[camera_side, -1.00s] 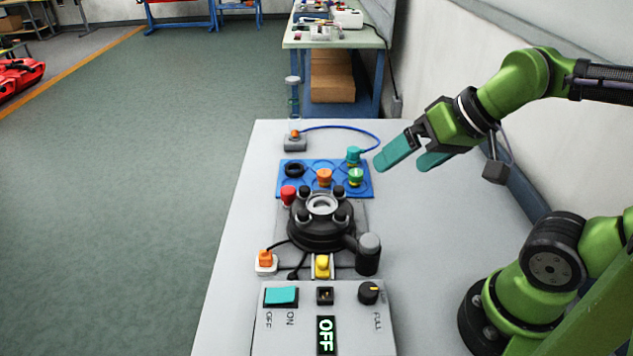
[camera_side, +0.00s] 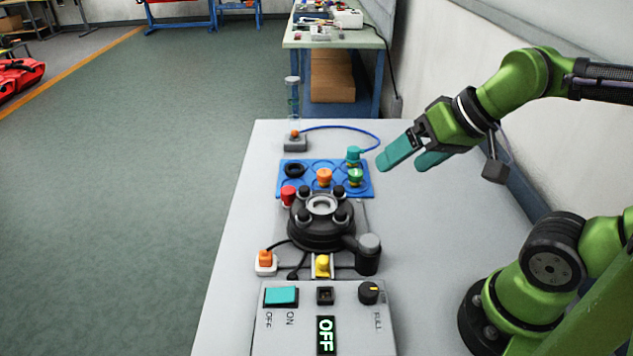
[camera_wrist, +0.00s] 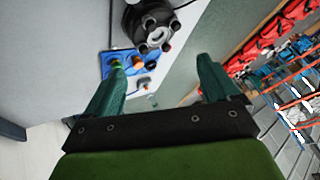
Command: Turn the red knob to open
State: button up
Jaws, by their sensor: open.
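The red knob (camera_side: 288,195) is at the left edge of the black round device (camera_side: 321,224) on the white table. In the wrist view a small red spot at the device may be the knob, but it is too small to tell. My gripper (camera_side: 408,157) is open and empty, with teal fingers. It hangs in the air to the right of the blue tray, apart from the knob. Both fingers also show in the wrist view (camera_wrist: 160,80), with the black device (camera_wrist: 152,26) beyond them.
The blue tray (camera_side: 284,186) holds orange, green, teal and black parts behind the device. A control box (camera_side: 290,335) reading OFF stands in front, with a teal switch (camera_side: 281,296). A yellow part (camera_side: 322,266) and an orange plug (camera_side: 265,257) lie between.

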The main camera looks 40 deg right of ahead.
jog(key=shift+w+a+f+g, duration=0.1)
jog(key=shift+w+f+g, duration=0.5)
jog(key=shift+w+f, duration=0.15)
jog(key=c, duration=0.4)
jog(key=m+g+h, duration=0.2)
jog(key=m+g, duration=0.3)
jog(key=g, duration=0.1)
send_over(288, 189)
jog(key=shift+f, duration=1.45)
notch_tip(288, 189, down, 16)
jog(key=shift+r, duration=0.1)
jog(key=shift+c, duration=0.3)
jog(key=c, duration=1)
